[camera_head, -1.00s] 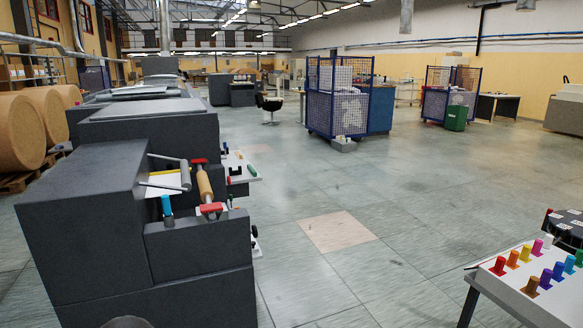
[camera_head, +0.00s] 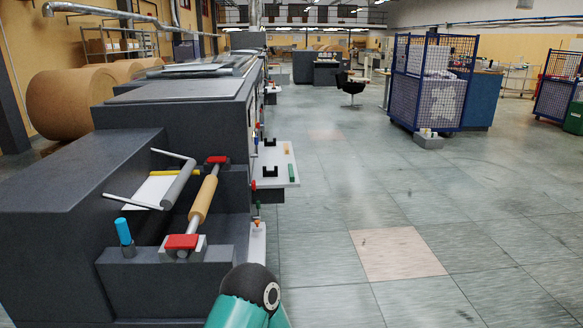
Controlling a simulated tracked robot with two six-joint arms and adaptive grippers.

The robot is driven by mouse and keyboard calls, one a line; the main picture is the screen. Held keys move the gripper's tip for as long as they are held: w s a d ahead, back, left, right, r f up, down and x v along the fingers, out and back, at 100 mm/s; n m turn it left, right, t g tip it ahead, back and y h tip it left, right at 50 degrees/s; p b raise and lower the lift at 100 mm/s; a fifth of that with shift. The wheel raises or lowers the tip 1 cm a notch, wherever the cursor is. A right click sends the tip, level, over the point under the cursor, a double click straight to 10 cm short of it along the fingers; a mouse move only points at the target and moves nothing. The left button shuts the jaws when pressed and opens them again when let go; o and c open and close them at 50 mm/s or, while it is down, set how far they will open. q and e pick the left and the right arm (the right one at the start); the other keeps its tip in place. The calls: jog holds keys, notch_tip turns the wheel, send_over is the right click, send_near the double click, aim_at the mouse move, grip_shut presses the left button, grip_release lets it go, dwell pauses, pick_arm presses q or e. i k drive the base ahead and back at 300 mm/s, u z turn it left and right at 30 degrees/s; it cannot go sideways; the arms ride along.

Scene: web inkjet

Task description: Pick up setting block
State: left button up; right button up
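I cannot tell for sure which thing is the setting block. A white side shelf (camera_head: 278,181) juts from the right side of the dark grey press (camera_head: 120,192). On it are two small black notched pieces, one at the back (camera_head: 270,141) and one nearer (camera_head: 270,171). Neither gripper is in view. Only a teal and black link of my arm shows at the bottom middle, well short of the shelf.
A tan roller (camera_head: 202,200) with red end caps and a blue-topped peg (camera_head: 123,231) are on the press front. Large brown paper rolls (camera_head: 70,103) stand at left. A blue mesh cage (camera_head: 430,85) stands at back right. The tiled floor (camera_head: 390,210) right of the press is clear.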

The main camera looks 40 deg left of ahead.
aim_at(290, 170)
jog(key=u, duration=0.55)
jog(key=i, duration=1.45)
jog(key=u, duration=0.75)
jog(key=k, duration=0.85)
jog(key=u, duration=0.25)
jog(key=i, duration=0.95)
jog(key=z, duration=1)
